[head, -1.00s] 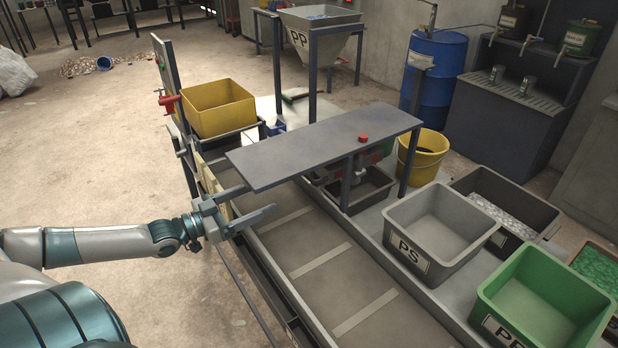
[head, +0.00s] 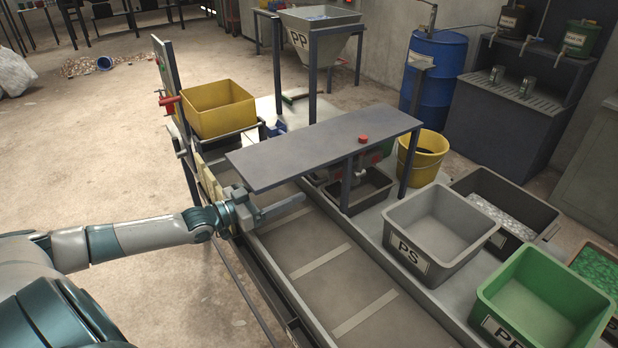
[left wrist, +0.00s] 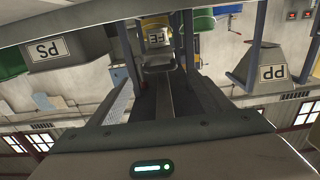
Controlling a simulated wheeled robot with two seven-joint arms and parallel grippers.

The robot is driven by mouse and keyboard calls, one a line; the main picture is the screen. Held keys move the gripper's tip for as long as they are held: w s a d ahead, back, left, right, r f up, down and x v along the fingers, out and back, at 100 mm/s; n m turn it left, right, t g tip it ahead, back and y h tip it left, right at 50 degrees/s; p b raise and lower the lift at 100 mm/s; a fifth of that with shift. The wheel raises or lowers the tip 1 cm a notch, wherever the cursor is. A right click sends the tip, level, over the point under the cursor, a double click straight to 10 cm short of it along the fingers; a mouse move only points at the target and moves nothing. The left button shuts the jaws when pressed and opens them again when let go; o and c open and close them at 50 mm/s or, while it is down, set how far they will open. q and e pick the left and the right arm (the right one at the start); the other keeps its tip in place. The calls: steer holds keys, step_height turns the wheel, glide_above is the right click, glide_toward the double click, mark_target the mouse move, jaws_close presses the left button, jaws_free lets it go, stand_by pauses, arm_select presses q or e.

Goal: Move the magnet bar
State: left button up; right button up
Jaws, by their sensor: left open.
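My left gripper (head: 270,199) is at the near left corner of the raised plate (head: 325,145), over the belt's left edge. It is open, with one finger reaching right over the belt and the other hidden by the plate. I see nothing held between the fingers. The left wrist view is upside down and shows dark lengthwise parts (left wrist: 168,97) ahead of the palm. My right gripper is not in view.
A grey PS bin (head: 395,215), a green bin (head: 490,290) and a yellow bucket (head: 428,145) stand to the right. A yellow crate (head: 215,122) stands behind my gripper.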

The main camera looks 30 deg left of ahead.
mark_target(309, 176)
arm_select(q)
steer(key=p+x, duration=0.1)
steer(key=x, duration=0.5)
steer(key=shift+r, duration=0.1)
steer(key=shift+p+x, duration=0.3)
steer(key=shift+x, duration=0.8)
